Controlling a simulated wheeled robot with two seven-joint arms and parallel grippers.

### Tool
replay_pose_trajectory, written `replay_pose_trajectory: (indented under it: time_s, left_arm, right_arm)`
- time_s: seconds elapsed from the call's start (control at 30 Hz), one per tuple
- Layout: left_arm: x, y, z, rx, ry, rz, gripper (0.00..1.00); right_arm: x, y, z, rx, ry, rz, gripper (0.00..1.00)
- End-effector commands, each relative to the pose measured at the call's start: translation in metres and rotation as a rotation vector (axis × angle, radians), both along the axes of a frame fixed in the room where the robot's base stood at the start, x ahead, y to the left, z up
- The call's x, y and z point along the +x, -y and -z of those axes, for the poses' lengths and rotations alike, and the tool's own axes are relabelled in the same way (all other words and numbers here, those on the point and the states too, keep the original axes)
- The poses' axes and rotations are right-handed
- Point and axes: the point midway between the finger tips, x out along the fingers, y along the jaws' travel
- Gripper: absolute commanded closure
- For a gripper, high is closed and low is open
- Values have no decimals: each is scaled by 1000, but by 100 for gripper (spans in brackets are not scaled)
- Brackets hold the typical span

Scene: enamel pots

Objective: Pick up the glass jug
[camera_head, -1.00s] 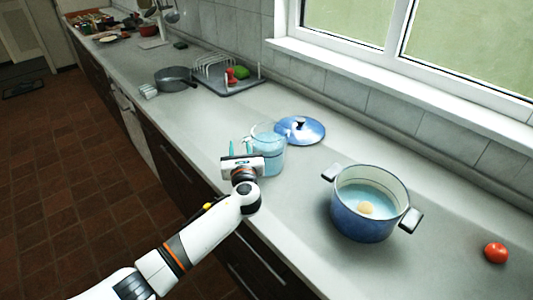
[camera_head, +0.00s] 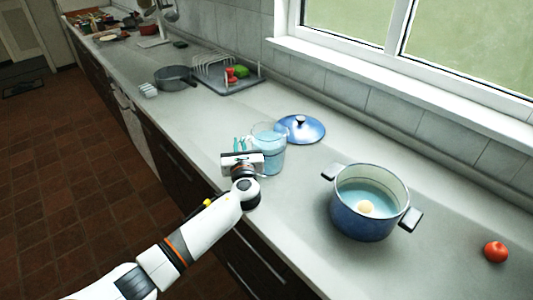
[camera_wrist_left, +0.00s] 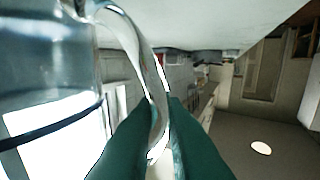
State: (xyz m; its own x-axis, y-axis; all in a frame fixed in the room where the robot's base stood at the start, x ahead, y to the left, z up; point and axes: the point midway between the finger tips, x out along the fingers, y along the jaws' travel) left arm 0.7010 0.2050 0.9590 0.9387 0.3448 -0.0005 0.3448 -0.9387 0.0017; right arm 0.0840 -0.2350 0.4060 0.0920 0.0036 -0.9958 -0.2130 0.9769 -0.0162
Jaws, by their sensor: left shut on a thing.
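The glass jug (camera_head: 270,153) is clear, with bluish liquid in it. It stands upright on the counter in the head view, in front of the blue lid. My left gripper (camera_head: 241,145) is at its left side, with teal fingers. In the left wrist view the jug's body (camera_wrist_left: 45,70) fills the left edge. Its curved glass handle (camera_wrist_left: 146,60) runs down between the two teal fingers (camera_wrist_left: 162,125), which are shut on it. The handle's lower end is partly hidden by the fingers. My right gripper is not in view.
A blue lid (camera_head: 302,129) lies just behind the jug. A blue pot (camera_head: 362,222) with water and an egg-like thing stands to the right, and a tomato (camera_head: 495,251) beyond it. A grey pan (camera_head: 174,78) and a dish rack (camera_head: 222,75) are farther back. The counter between is clear.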

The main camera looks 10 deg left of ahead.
Motion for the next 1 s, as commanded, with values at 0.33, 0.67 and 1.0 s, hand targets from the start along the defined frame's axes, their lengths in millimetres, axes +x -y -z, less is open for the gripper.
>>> replay_pose_trajectory:
  time_s: [0.33, 0.67, 1.0]
  left_arm:
    - [0, 0, 1, 5, -2, -1, 100]
    - [0, -1, 1, 6, -2, -2, 100]
    - [1, -1, -4, 2, 7, -1, 100]
  right_arm:
    - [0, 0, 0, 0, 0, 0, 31]
    - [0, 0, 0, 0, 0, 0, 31]
    - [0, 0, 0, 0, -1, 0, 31]
